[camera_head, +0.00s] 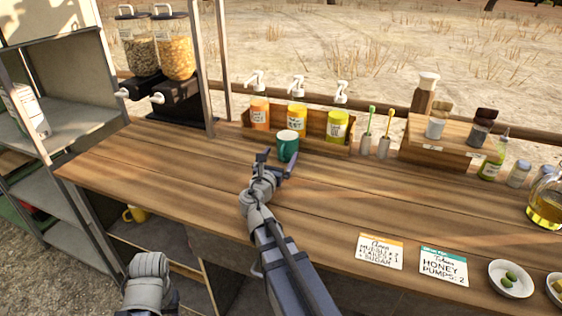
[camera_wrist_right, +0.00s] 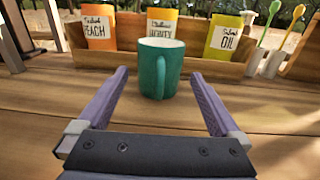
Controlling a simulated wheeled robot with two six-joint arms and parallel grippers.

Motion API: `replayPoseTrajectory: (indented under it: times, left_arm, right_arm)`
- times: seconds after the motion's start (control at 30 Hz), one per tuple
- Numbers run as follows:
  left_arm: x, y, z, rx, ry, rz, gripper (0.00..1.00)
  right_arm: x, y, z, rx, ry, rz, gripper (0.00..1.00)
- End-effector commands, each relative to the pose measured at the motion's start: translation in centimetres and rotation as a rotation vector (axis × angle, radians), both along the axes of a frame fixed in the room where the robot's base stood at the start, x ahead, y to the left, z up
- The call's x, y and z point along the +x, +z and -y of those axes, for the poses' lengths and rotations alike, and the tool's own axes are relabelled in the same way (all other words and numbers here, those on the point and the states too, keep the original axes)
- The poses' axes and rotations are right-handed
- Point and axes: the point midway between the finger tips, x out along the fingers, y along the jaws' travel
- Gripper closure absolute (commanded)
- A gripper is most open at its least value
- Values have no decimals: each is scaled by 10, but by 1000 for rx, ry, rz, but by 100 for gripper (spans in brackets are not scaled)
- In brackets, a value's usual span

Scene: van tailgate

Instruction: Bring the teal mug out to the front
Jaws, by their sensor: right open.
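The teal mug (camera_head: 288,146) stands upright on the wooden counter, just in front of the wooden bottle rack. In the right wrist view the mug (camera_wrist_right: 158,72) is centred, with its handle toward me. My right gripper (camera_head: 277,158) reaches over the counter from the front. In the right wrist view its two fingers (camera_wrist_right: 158,88) are spread wide, with the mug at or just beyond the tips; I cannot tell if the mug is between them. Nothing is gripped. My left arm shows only in part at the lower left in the head view, and its fingers are not visible.
The rack (camera_head: 349,146) with orange, yellow and lime pump bottles stands close behind the mug. Two dispensers (camera_head: 160,60) stand at back left. A jar riser (camera_head: 440,150) is to the right. Cards (camera_head: 443,265) and small bowls (camera_head: 510,279) lie front right. The counter's left front is clear.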

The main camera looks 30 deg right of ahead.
Motion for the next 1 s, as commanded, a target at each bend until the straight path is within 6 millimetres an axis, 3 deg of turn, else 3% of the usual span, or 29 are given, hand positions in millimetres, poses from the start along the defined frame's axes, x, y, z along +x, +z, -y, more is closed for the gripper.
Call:
replayPoseTrajectory:
  times: [0.27,0.6,0.93,1.0]
  left_arm:
    - [0,0,0,0,0,0,50]
    - [0,0,0,0,0,0,50]
    - [0,0,0,0,0,0,50]
    - [0,0,0,0,0,0,50]
  right_arm:
    - [16,0,16,3,-2,1,0]
    - [49,0,51,5,-3,2,0]
    - [52,0,56,5,-1,2,0]
    - [52,0,56,5,-1,2,6]
